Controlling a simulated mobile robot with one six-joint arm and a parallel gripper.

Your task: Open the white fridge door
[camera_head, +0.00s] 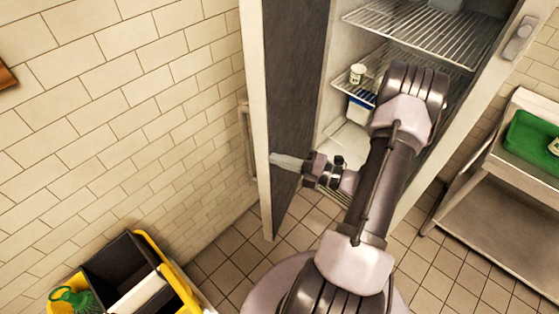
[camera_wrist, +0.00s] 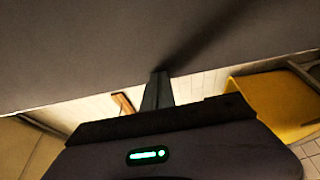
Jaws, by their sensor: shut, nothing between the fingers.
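The white fridge door (camera_head: 255,110) stands wide open, swung out to the left, with its dark grey inner face (camera_head: 290,90) towards the fridge. Its handle (camera_head: 246,135) shows on the outer side, near the tiled wall. The fridge (camera_head: 450,135) is open, with wire shelves inside. My gripper (camera_head: 275,160) is shut and empty. Its tip is at the inner side of the door, by the free edge; I cannot tell whether it touches. In the wrist view the shut fingers (camera_wrist: 157,90) point past the edge of a large grey panel (camera_wrist: 130,45).
A white cup (camera_head: 357,74) and a blue-and-white tub (camera_head: 360,103) stand inside the fridge. A yellow mop bucket (camera_head: 160,268) is at lower left. A steel trolley (camera_head: 495,178) with a green tray (camera_head: 532,142) stands at right. Tiled floor (camera_head: 235,262) shows below the door.

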